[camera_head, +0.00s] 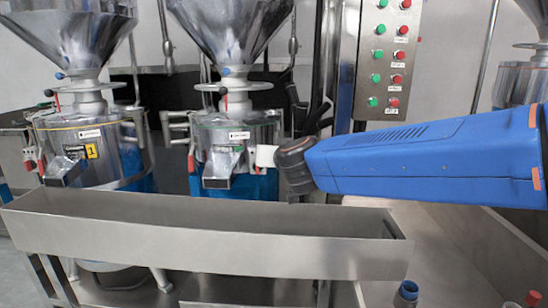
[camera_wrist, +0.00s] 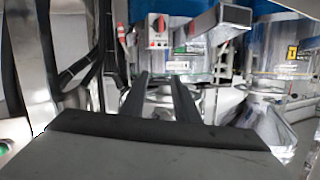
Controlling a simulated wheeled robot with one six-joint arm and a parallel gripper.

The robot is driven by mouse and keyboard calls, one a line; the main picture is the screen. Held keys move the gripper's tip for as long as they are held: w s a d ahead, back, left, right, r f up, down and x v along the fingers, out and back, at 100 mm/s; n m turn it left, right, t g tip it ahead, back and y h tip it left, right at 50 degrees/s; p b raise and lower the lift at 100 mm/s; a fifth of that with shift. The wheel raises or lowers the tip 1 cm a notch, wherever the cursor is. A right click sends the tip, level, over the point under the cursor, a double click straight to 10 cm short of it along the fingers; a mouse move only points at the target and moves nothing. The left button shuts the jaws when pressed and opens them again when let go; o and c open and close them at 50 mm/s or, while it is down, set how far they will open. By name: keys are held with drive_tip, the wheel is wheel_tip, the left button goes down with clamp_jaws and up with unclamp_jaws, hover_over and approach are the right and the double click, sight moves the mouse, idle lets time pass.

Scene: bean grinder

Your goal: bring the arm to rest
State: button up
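My arm reaches in from the right in the camera_head view as a blue link (camera_head: 420,160) with a dark wrist at its left end. The wrist is in front of the middle grinder (camera_head: 235,135), above the right end of the long steel trough (camera_head: 200,240). My gripper's fingers cannot be made out there. In the camera_wrist view my gripper (camera_wrist: 158,80) shows two dark fingers standing apart with nothing held between them. Grinder bodies show beyond them, and the picture looks upside down.
A grinder with a yellow label (camera_head: 90,150) stands at the left. A control panel (camera_head: 388,60) with green and red buttons is behind my arm. A blue-capped object (camera_head: 406,292) stands at the bottom right. A small white piece (camera_head: 265,156) shows beside my wrist; I cannot tell what it is.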

drive_tip(key=s+d+f+g+h, duration=0.1)
drive_tip(key=s+d+f+g, duration=0.2)
drive_tip(key=s+d+f, duration=0.4)
drive_tip(key=s+d+f+g+h, duration=0.1)
drive_tip(key=s+d+f+g, duration=0.2)
drive_tip(key=s+d+f, duration=0.4)
drive_tip(key=s+d+f+m+g+h, duration=0.1)
drive_tip(key=s+d+f, duration=0.7)
drive_tip(key=s+d, duration=0.8)
drive_tip(key=s+g+h, duration=0.1)
drive_tip(key=s+g, duration=0.1)
drive_tip(key=s, duration=0.2)
drive_tip(key=shift+s+d+g, duration=0.25)
drive_tip(key=shift+s+g, duration=0.1)
drive_tip(key=shift+g, duration=0.05)
